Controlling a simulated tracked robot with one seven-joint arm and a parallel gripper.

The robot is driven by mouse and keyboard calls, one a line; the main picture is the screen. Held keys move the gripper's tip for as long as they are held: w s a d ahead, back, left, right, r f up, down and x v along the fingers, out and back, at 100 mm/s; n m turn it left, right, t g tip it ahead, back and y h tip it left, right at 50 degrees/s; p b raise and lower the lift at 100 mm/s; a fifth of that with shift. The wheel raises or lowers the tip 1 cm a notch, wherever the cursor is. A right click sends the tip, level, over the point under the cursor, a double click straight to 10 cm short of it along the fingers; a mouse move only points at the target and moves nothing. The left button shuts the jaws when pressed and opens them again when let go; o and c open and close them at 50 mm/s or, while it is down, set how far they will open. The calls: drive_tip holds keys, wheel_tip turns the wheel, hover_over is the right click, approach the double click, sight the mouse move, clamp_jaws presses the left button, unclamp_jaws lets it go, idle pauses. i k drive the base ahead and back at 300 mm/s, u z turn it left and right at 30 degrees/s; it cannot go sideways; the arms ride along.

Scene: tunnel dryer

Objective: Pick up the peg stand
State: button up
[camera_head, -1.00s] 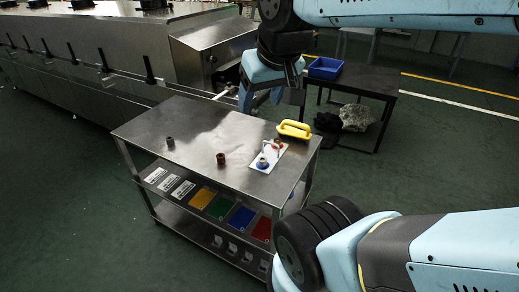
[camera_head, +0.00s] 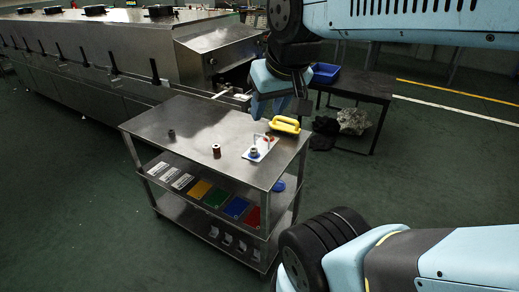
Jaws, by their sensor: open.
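The peg stand (camera_head: 249,154) is a small white plate with short uprights on the right part of the steel cart top. A dark piece over a blue ring sits at its front, and a small red piece shows near its back. The gap in depth is hard to judge.
The steel cart (camera_head: 190,127) also bears a yellow-handled tool (camera_head: 286,125) close behind the stand, a brown cylinder (camera_head: 216,151) and a dark cylinder (camera_head: 171,134). Coloured plates lie on its shelf. A dark table (camera_head: 362,83) with a blue bin (camera_head: 325,72) stands behind.

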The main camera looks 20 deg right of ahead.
sight(264, 147)
drive_tip(key=z, duration=2.3)
drive_tip(key=k, duration=1.15)
drive_tip(key=u, duration=0.55)
drive_tip(key=i, duration=1)
drive_tip(key=u, duration=0.05)
